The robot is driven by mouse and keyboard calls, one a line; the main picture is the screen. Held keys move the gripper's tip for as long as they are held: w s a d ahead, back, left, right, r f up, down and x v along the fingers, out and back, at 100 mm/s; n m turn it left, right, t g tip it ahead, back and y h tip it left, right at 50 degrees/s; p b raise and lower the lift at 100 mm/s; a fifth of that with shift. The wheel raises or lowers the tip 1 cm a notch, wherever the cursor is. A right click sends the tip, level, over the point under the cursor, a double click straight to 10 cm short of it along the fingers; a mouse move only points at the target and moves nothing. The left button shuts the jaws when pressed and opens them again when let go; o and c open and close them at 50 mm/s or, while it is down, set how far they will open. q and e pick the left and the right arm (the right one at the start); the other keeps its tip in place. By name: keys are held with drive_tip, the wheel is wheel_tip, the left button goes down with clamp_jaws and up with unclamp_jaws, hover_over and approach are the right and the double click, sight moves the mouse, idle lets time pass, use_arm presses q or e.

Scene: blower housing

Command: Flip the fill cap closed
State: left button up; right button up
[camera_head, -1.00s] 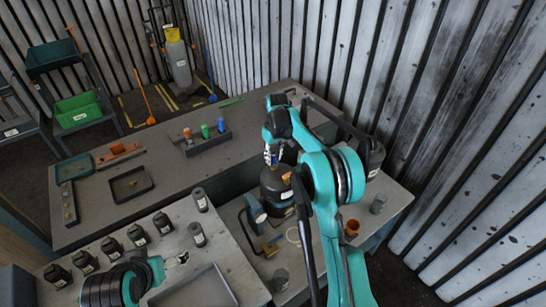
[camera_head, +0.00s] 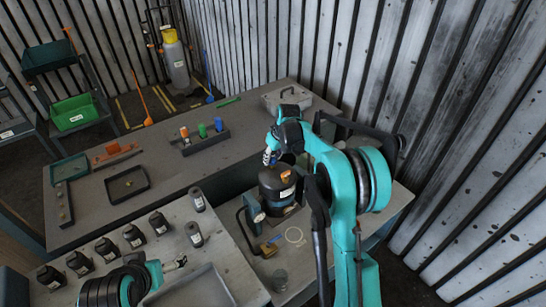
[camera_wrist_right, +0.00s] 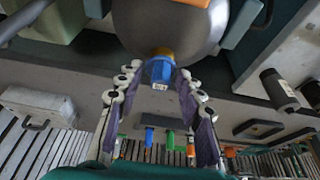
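The dark rounded blower housing (camera_head: 277,184) stands on the right part of the bench. It fills the top of the right wrist view as a grey curved body (camera_wrist_right: 170,22). A blue cap with a small white label (camera_wrist_right: 160,71) sits at an orange-brown neck on its edge; I take this as the fill cap. My right gripper (camera_head: 268,157) is at the housing's far left side. In the wrist view its fingers (camera_wrist_right: 158,82) are spread on either side of the blue cap, with no clear grip on it. My left gripper (camera_head: 176,263) is low at the left, away from the housing; its fingers are too small to judge.
Several black bottles (camera_head: 133,236) line the near bench. A rack with orange, green and blue pieces (camera_head: 202,141) and a dark tray (camera_head: 127,184) lie on the far bench. A grey case (camera_head: 286,98) stands behind my right arm.

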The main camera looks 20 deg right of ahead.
drive_tip(key=shift+r, duration=0.1)
drive_tip(key=v, duration=1.1)
drive_tip(key=shift+r, duration=0.4)
drive_tip(key=shift+s+d, duration=0.1)
drive_tip(key=s+a+m+t+b, duration=0.25)
drive_tip(key=s+b, duration=0.35)
drive_tip(key=s, duration=1)
drive_tip(key=s+a+f+b, duration=0.1)
drive_tip(key=s+f+b, duration=0.1)
drive_tip(key=s+f, duration=0.4)
drive_tip(key=s+f+m+t+h+b, duration=0.1)
drive_tip(key=s+f+b, duration=0.1)
drive_tip(key=s+f, duration=0.4)
drive_tip(key=s, duration=0.5)
drive_tip(key=shift+a+f+b, duration=0.35)
drive_tip(key=shift+m, duration=0.25)
